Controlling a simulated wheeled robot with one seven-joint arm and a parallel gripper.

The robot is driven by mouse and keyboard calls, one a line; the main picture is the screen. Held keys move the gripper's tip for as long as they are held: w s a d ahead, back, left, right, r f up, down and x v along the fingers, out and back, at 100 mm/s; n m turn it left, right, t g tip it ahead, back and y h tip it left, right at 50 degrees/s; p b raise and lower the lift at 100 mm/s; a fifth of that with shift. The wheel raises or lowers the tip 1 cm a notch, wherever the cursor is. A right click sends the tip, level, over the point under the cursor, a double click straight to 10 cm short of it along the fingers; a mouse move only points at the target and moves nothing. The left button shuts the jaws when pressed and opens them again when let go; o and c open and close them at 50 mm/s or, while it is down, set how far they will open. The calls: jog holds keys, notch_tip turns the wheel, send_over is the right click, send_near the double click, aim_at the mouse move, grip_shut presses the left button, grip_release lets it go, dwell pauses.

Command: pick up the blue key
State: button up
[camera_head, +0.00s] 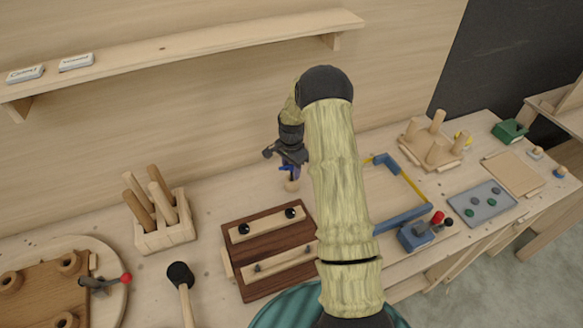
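A small blue item (288,168), which looks like the blue key, sits just above a small round wooden piece (291,185) on the bench near the back wall. My gripper (285,160) is right over it, pointing down. The gripper's dark parts overlap the blue item in this view. I cannot tell whether the fingers are around it, touching it or just above it. My arm hides part of the bench to the right of the gripper.
A dark wooden box (240,258) stands in front of the gripper, and a block of wooden pegs (165,235) to its left. A black-headed mallet (181,275) lies nearby. A shelf (190,57) runs along the wall above. A blue-cornered frame (405,217) lies at right.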

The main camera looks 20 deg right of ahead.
jog(key=shift+f, duration=0.4)
grip_shut()
